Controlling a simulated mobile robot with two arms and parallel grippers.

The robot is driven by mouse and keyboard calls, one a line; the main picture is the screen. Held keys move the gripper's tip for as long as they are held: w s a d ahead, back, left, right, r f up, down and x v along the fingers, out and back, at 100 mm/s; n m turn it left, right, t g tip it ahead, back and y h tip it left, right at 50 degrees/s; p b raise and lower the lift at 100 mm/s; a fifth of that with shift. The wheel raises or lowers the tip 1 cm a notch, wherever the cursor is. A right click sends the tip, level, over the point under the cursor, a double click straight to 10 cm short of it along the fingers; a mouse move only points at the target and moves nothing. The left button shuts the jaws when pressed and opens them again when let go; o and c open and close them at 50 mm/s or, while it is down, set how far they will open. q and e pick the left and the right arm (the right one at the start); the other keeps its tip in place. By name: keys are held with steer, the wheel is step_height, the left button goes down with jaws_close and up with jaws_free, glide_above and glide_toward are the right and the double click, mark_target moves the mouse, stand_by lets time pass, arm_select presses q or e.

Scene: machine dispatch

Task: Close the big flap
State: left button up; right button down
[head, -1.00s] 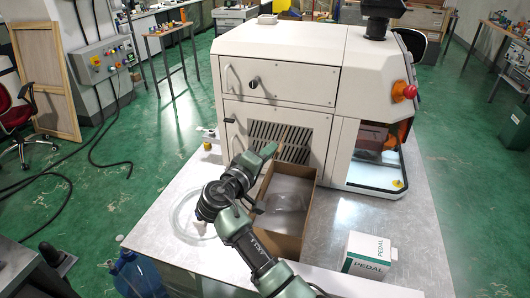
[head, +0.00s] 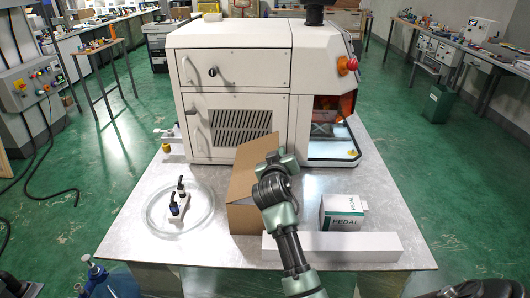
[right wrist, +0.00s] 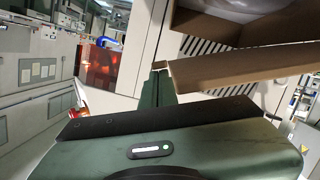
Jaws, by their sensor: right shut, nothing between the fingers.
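The open cardboard box (head: 243,219) stands on the metal table in front of the white machine. Its big flap (head: 252,164) is raised and slants up along the box's left side in the head view. My right gripper (head: 284,156) is at the upper right of this flap, and my arm hides much of the box. In the right wrist view, the gripper's fingers (right wrist: 157,87) are together and empty, close beside a brown cardboard edge (right wrist: 235,72); contact is unclear. Clear wrapping (right wrist: 205,5) shows inside the box there. My left gripper is not in view.
The white machine (head: 235,60) stands right behind the box. A PEDAL carton (head: 343,212) and a long white box (head: 345,247) lie to the right. A coiled clear hose (head: 152,222) with a dark-handled fitting lies to the left.

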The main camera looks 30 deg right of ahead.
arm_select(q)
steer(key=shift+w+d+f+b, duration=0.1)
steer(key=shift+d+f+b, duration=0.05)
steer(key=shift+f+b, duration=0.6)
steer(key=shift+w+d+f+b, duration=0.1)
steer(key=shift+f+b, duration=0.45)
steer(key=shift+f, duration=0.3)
arm_select(e)
step_height(320, 180, down, 8)
steer(key=s+d+m+y, duration=0.1)
steer(key=d+m, duration=0.1)
steer(key=m, duration=0.1)
steer(key=shift+s+r+m+t, duration=0.2)
steer(key=shift+r+m+t, duration=0.05)
steer(key=shift+m+t, duration=0.15)
steer(key=shift+f, duration=0.1)
